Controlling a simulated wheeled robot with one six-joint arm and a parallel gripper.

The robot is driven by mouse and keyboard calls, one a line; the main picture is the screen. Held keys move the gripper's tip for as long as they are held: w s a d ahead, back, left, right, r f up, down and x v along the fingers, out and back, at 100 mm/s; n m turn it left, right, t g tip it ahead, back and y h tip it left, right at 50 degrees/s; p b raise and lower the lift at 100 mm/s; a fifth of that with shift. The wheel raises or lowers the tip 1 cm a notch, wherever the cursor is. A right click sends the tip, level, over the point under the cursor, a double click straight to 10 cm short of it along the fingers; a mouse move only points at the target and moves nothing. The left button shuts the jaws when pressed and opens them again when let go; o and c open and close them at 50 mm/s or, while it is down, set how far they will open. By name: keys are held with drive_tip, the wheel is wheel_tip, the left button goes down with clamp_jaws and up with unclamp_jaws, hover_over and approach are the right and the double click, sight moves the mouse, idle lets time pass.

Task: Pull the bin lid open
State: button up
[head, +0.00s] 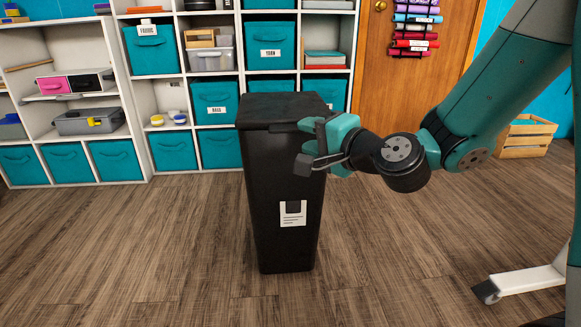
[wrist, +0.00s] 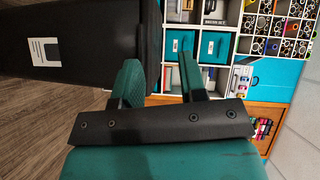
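The black bin (head: 284,200) stands upright on the floor in the middle of the head view, with a white label on its front. Its lid (head: 275,105) lies flat and closed on top. In the wrist view the bin (wrist: 90,30) appears turned sideways at the upper left, with the lid edge (wrist: 150,45) toward the fingers. My gripper (head: 309,146) is at the lid's front right corner, one finger near rim height and one lower. The fingers (wrist: 160,78) are apart, with a visible gap between the lid edge and the right finger. Contact cannot be told.
White shelves (head: 150,95) with teal boxes stand behind the bin. A wooden door (head: 385,85) with a rack of rolls is at the back right, and a wooden crate (head: 525,137) sits at the right. The wood floor (head: 130,250) in front is clear.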

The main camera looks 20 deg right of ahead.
drive_tip(key=w+d+f+m+t+h+b, duration=0.25)
drive_tip(key=d+f+m+b, duration=0.2)
drive_tip(key=f, duration=0.25)
drive_tip(key=p, duration=0.8)
approach(292, 131)
drive_tip(key=w+r, duration=0.1)
drive_tip(key=shift+h, duration=0.45)
drive_tip(key=w, duration=0.2)
drive_tip(key=w+a, duration=0.1)
drive_tip(key=w, duration=0.2)
drive_tip(key=w+a+p, duration=0.1)
drive_tip(key=w, duration=0.1)
drive_tip(key=shift+w+a+f, duration=0.15)
drive_tip(key=shift+w+f, duration=0.2)
drive_tip(key=shift+w, duration=0.05)
drive_tip(key=shift+w+a, duration=0.1)
drive_tip(key=shift+w, duration=0.65)
drive_tip(key=shift+c, duration=0.4)
clamp_jaws()
